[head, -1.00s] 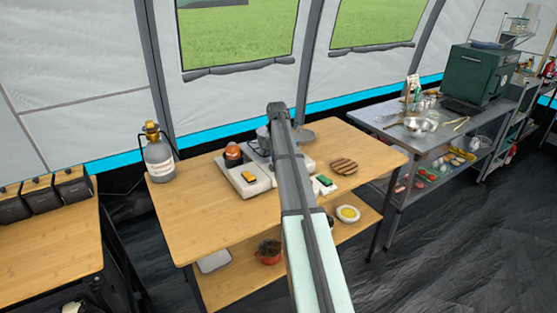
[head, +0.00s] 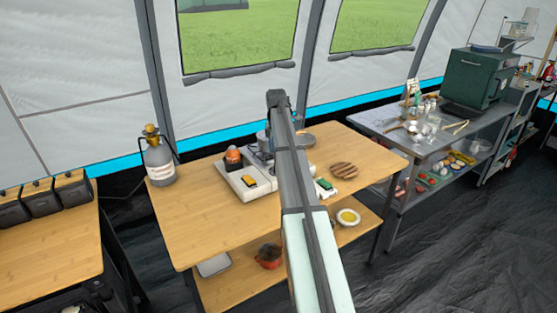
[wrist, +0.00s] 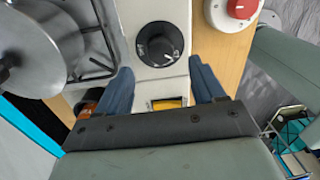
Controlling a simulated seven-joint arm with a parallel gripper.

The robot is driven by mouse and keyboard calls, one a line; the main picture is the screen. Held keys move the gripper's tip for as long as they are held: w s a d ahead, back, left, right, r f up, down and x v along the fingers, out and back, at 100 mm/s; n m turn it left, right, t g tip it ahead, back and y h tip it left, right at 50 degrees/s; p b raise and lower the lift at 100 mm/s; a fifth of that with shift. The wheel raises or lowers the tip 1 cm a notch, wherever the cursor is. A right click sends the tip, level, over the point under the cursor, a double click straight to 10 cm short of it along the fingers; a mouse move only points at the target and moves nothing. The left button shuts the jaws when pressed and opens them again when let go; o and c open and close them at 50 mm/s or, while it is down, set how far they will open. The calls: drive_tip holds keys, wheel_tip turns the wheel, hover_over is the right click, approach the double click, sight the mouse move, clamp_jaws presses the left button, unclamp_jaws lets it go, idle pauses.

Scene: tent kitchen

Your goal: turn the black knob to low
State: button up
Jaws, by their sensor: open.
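The black knob (wrist: 160,44) sits on the pale front panel of the stove (wrist: 180,20) in the wrist view. It is round, with white markings on its dial. My gripper (wrist: 162,76) is open, its two blue fingers apart to the left and right, with the knob ahead of and between the fingertip lines. No contact with the knob shows. A yellow switch (wrist: 167,103) lies on the panel between the fingers. In the head view my arm hides the knob and gripper; part of the stove (head: 236,177) shows left of it.
A metal pot (wrist: 35,45) stands on the burner grate at left in the wrist view.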

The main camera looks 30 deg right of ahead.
wheel_tip(320, 180, up, 8)
drive_tip(key=shift+w+f, duration=0.15)
drive_tip(key=shift+w, duration=0.1)
idle(0.5)
